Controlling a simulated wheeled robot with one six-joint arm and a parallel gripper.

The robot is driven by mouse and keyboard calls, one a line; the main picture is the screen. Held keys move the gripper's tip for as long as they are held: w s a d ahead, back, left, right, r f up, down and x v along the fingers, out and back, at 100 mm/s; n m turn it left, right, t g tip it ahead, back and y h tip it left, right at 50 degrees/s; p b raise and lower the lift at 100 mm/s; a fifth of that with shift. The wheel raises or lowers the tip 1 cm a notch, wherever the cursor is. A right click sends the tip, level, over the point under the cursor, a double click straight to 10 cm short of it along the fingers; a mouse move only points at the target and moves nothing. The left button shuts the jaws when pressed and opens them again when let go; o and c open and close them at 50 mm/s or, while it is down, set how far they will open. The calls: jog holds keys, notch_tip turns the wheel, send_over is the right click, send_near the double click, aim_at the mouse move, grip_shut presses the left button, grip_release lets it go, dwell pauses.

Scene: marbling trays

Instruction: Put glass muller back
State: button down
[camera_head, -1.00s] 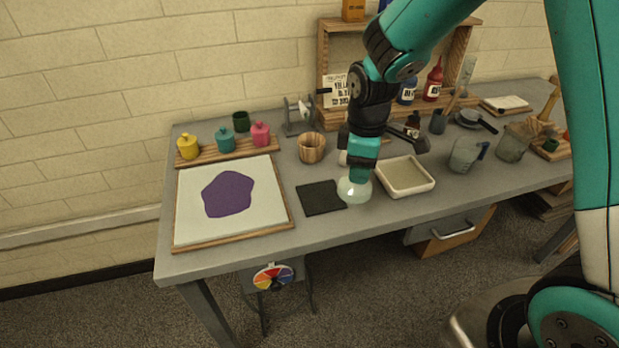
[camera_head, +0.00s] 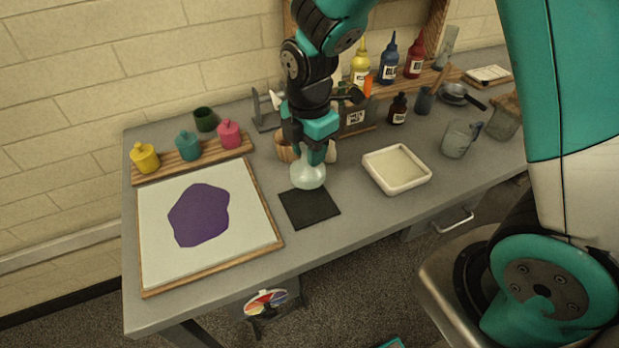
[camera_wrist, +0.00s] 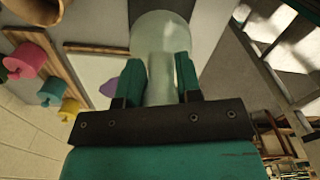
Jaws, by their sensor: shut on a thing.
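The glass muller (camera_head: 308,177) is pale, clear glass with a round base. My gripper (camera_head: 311,150) is shut on its handle and holds it upright. In the head view the muller's base shows just behind the back edge of the black square mat (camera_head: 311,208); I cannot tell how high it is above the table. In the wrist view the muller (camera_wrist: 160,38) stands out between the two green fingers of my gripper (camera_wrist: 160,80), with its wide base away from me. The mat is bare.
Left of the mat lies a wood-edged white board (camera_head: 152,231) with a purple patch (camera_head: 199,214). A cream tray (camera_head: 424,179) stands to the right. A wooden cup (camera_head: 284,148) is close behind my gripper. Lidded pots stand on a wooden rack (camera_head: 148,178).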

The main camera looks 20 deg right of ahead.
notch_tip(320, 180, down, 9)
jog(key=shift+r+p, duration=0.15)
jog(key=shift+p, duration=0.15)
jog(key=c, duration=0.8)
grip_release()
notch_tip(320, 180, up, 12)
jog(key=shift+f+b, duration=0.2)
jog(key=shift+b, duration=0.55)
jog(key=s+a+r+m+y, duration=0.1)
jog(key=s+r+m, duration=0.2)
jog(key=s+m, duration=0.2)
jog(key=s+a+r+m+y, duration=0.1)
jog(key=s+a+r+m, duration=0.1)
jog(key=s+r+m, duration=0.2)
jog(key=s+a+r+m+y, duration=0.1)
jog(key=s+r+m, duration=0.3)
jog(key=s, duration=0.5)
jog(key=shift+s+a+r+m+y, duration=0.2)
jog(key=shift+s+a+m+y, duration=0.2)
jog(key=shift+m+y, duration=0.3)
